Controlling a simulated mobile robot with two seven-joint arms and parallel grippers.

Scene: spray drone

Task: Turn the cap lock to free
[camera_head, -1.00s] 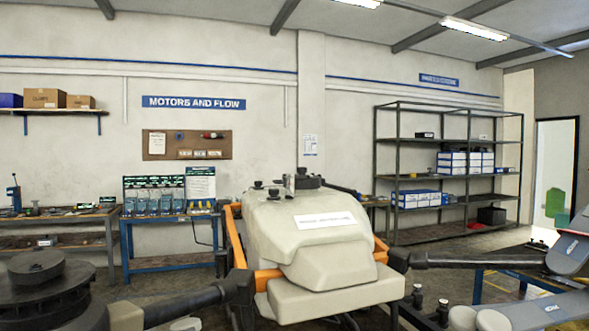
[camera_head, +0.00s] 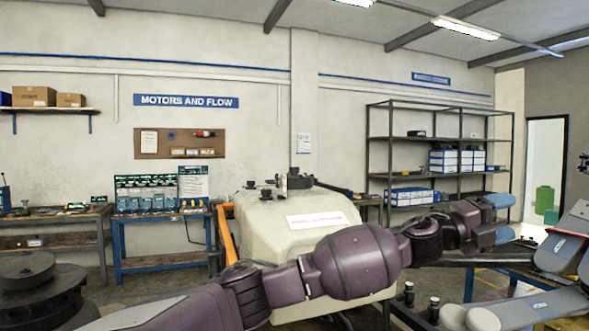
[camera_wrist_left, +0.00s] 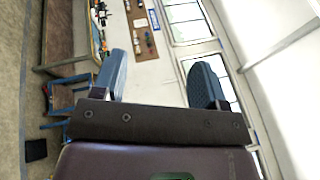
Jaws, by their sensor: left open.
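The spray drone's beige tank (camera_head: 290,222) stands in the middle of the head view with a white label on its front. Black fittings (camera_head: 300,180) sit on its top, one large round cap and several small knobs. I cannot tell the cap lock's position at this size. My left arm crosses in front of the tank's lower part. My left gripper (camera_head: 510,218) is right of the tank, beside the drone's right arms, open and empty. In the left wrist view its two blue fingers (camera_wrist_left: 160,80) stand apart with nothing between them. My right gripper is not in view.
Grey drone arms (camera_head: 563,253) fill the right side, and a black rotor motor (camera_head: 40,287) the lower left. A blue workbench (camera_head: 165,258) and a metal shelf (camera_head: 440,140) stand by the back wall. The air above the tank is clear.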

